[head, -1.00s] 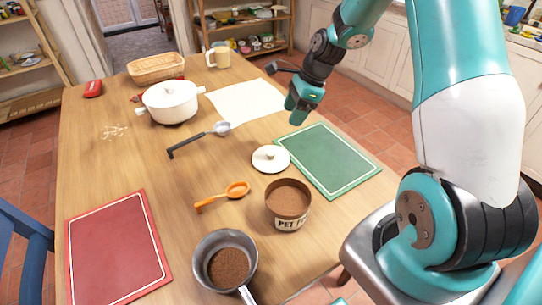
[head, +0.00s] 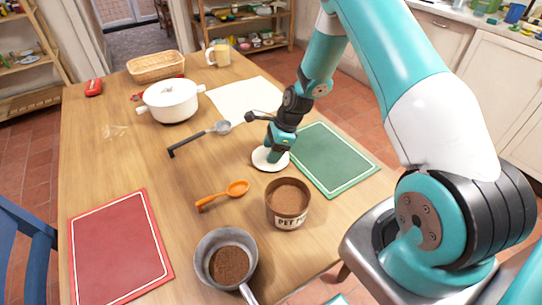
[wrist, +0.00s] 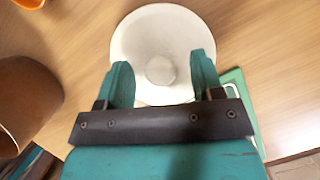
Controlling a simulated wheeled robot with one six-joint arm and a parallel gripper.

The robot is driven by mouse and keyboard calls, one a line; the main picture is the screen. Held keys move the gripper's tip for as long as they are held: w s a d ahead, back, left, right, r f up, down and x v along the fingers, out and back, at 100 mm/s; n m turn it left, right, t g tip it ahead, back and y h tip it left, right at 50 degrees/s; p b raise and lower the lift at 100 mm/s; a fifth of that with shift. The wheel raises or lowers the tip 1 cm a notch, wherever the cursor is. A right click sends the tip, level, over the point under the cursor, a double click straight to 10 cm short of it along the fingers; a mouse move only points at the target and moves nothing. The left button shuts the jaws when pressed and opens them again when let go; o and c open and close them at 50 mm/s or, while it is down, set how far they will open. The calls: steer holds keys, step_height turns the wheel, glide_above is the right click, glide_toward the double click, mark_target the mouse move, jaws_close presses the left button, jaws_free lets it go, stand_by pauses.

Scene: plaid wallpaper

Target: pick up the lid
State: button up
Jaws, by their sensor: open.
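The lid is a round cream disc (head: 260,161) with a small knob on top. It lies on the wooden table beside the green mat, behind the tin labelled PET. In the wrist view the lid (wrist: 150,38) is at the top middle, with its knob (wrist: 161,69) between my fingers. My gripper (head: 276,156) is right over the lid in the head view and hides part of it. In the wrist view my gripper (wrist: 160,82) is open, with a teal finger on each side of the knob. I cannot tell whether either finger touches it.
The tin (head: 287,204) of brown contents stands close in front of the lid. The green mat (head: 335,160) is at its right, an orange scoop (head: 236,188) at its front left. A white pot (head: 172,101) and a grey ladle (head: 200,136) lie farther back.

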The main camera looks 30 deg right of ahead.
steer(key=c, duration=1)
